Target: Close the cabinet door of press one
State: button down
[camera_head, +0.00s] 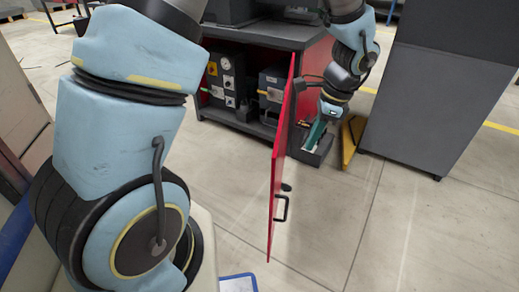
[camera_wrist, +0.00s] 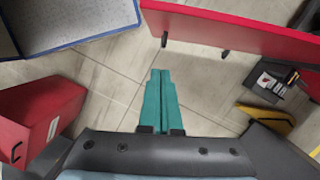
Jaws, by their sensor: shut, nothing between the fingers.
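The red cabinet door (camera_head: 279,165) stands wide open, swung out from the dark cabinet with red edges (camera_head: 310,38). I see it nearly edge-on in the head view. A black handle (camera_head: 282,208) is on its right-hand face, near the free end. In the wrist view the door (camera_wrist: 235,28) runs across the top right, ahead of the fingers. My gripper (camera_head: 309,146) is to the right of the door, on the handle side, pointing down. Its green fingers (camera_wrist: 160,74) are shut together and empty. They appear apart from the door.
Black machine units (camera_head: 226,78) sit inside the open cabinet. A dark bin (camera_wrist: 272,82) with small items and a yellow stand (camera_head: 352,138) are near my gripper. A tall grey cabinet (camera_head: 435,90) stands at right. A blue-rimmed tray (camera_wrist: 70,22) and red box (camera_wrist: 38,115) lie left.

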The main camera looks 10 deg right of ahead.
jog(key=w+a+f, duration=0.3)
jog(key=a+f, duration=0.2)
jog(key=f, duration=0.5)
jog(key=shift+a+m, duration=0.3)
jog(key=shift+a+f, duration=0.1)
